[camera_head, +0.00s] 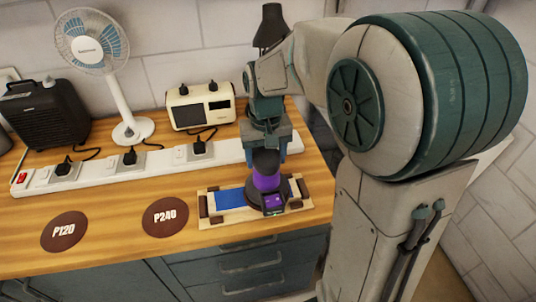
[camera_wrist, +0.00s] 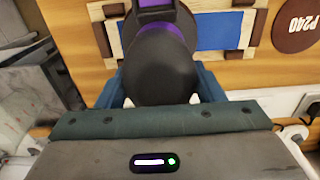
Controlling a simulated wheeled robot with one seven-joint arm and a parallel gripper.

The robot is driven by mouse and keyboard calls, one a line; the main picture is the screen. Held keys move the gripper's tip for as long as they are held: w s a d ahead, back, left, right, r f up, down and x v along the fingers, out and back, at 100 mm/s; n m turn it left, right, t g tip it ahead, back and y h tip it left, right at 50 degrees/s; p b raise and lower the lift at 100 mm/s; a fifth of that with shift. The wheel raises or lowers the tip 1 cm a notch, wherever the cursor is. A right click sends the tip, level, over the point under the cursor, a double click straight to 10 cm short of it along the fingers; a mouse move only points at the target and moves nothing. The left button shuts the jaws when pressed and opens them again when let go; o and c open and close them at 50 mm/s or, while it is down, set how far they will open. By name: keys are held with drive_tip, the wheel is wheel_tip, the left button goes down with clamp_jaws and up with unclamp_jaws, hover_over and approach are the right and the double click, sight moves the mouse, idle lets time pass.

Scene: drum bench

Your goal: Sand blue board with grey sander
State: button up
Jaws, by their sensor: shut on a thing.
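The sander (camera_head: 266,184) is dark grey with a purple band and stands upright over the right part of the blue board. My gripper (camera_head: 267,150) is shut on the sander's top from above. In the wrist view the sander (camera_wrist: 162,65) sits between the two blue fingers of my gripper (camera_wrist: 160,90). The blue board (camera_head: 230,198) lies flat in a wooden holder with brown blocks; its left part is bare, its right part hidden under the sander. It also shows in the wrist view (camera_wrist: 218,31). I cannot tell whether the sander's pad touches the board.
Two brown discs, P120 (camera_head: 64,231) and P240 (camera_head: 165,217), lie on the wooden bench left of the holder. A white power strip (camera_head: 110,168) with plugs runs behind. A fan (camera_head: 131,128), a black heater (camera_head: 45,112) and a cream device (camera_head: 200,106) stand at the back.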

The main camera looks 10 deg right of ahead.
drive_tip(key=shift+w+a+r, duration=0.1)
drive_tip(key=shift+a+r, duration=0.1)
drive_tip(key=shift+a, duration=1.85)
drive_tip(key=shift+a+f, duration=0.2)
drive_tip(key=shift+a, duration=1.45)
drive_tip(key=shift+a+r+p, duration=0.1)
drive_tip(key=shift+a+p, duration=0.3)
drive_tip(key=shift+a, duration=1.6)
drive_tip(key=shift+d, duration=0.1)
